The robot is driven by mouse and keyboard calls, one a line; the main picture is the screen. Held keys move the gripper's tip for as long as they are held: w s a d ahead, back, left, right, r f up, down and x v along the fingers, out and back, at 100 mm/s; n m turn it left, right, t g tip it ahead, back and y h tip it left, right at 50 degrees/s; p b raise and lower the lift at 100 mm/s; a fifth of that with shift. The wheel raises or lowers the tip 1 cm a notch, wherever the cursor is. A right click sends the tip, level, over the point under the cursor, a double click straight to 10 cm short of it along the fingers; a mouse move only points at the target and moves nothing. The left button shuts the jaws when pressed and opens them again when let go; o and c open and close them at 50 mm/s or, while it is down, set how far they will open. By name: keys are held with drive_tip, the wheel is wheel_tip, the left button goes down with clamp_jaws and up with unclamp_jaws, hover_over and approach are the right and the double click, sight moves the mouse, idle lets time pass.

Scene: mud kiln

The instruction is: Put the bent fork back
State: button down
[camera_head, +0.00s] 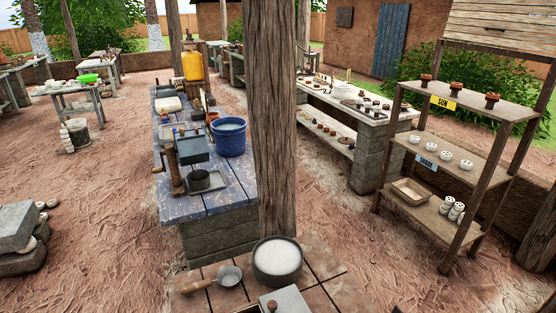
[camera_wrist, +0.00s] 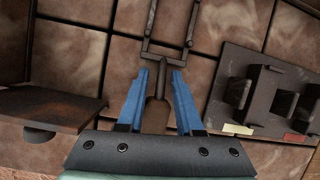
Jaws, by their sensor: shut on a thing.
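In the wrist view my gripper (camera_wrist: 161,82), with its blue fingers, is shut on the dark handle of the bent fork (camera_wrist: 168,62). The fork's squared, two-pronged end points away from my gripper toward the top of the picture, over brown tiles. To the right is a dark stand (camera_wrist: 231,92) with upright notched blocks on a plate and a pale and a red tag on its near edge. The fork is apart from this stand in the picture. My gripper and the fork do not show in the head view.
A dark, rusty plate (camera_wrist: 50,103) lies left in the wrist view. In the head view, a wooden post (camera_head: 272,120) rises behind a bowl of white stuff (camera_head: 277,258) and a ladle (camera_head: 229,276) on tiles. A blue-topped table (camera_head: 222,195) and a shelf rack (camera_head: 470,100) stand beyond.

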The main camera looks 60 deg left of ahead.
drive_tip(key=shift+c, duration=2.4)
unclamp_jaws()
drive_tip(key=shift+f, duration=0.1)
drive_tip(key=v, duration=1.3)
drive_tip(key=shift+p, duration=0.3)
